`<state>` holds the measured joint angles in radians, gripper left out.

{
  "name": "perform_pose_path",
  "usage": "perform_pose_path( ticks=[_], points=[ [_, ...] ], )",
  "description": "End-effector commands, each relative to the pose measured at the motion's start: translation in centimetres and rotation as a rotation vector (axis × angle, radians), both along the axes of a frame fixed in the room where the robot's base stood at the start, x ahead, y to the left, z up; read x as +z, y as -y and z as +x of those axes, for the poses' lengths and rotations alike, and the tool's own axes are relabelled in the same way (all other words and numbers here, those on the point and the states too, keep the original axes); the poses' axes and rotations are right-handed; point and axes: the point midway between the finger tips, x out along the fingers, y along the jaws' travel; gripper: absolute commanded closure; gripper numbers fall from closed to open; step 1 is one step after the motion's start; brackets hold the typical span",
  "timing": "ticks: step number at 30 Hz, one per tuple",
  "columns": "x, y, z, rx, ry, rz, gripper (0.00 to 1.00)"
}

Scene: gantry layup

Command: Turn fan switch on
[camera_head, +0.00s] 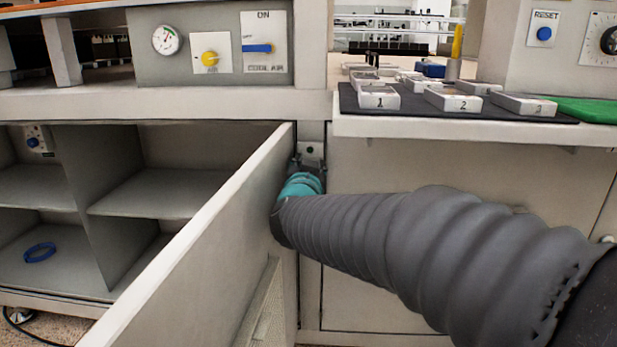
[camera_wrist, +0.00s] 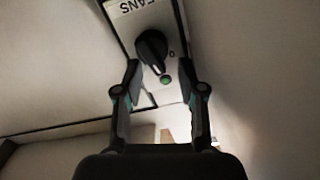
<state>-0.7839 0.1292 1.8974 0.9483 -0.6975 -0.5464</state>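The fan switch is a black rotary knob (camera_wrist: 151,48) on a pale plate lettered "FANS" in the wrist view, where the lettering appears upside down. The knob's narrow end points down and slightly right, towards a round green spot (camera_wrist: 165,80); a "0" mark is at its right. My gripper (camera_wrist: 160,68) is open, with one fingertip on each side of the knob's lower end and a gap visible at each. Whether they touch it cannot be told. In the head view, a small plate with a dark spot (camera_head: 310,150) shows just beyond my wrist; the gripper is mostly hidden there.
An open cabinet door (camera_head: 205,235) stands close left of my wrist. Shelves (camera_head: 160,190) with a blue ring (camera_head: 40,252) lie behind it. A worktop edge (camera_head: 470,128) with numbered blocks (camera_head: 453,100) overhangs my arm at the right. Another panel (camera_head: 210,50) is upper left.

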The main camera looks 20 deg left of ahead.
Motion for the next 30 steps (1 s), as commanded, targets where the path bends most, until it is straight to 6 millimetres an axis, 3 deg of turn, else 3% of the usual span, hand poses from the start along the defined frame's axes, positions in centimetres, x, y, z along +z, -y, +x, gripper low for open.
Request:
perform_pose_path(
  ticks=[6, 12, 30],
  points=[
    [4.3, -0.1, -0.1, 0.002, 0.003, 0.005, 0.64],
    [6.5, -0.1, -0.1, 0.003, 0.001, 0.001, 0.64],
    [6.6, 0.7, 0.2, 0.032, -0.018, -0.012, 0.64]
  ],
)
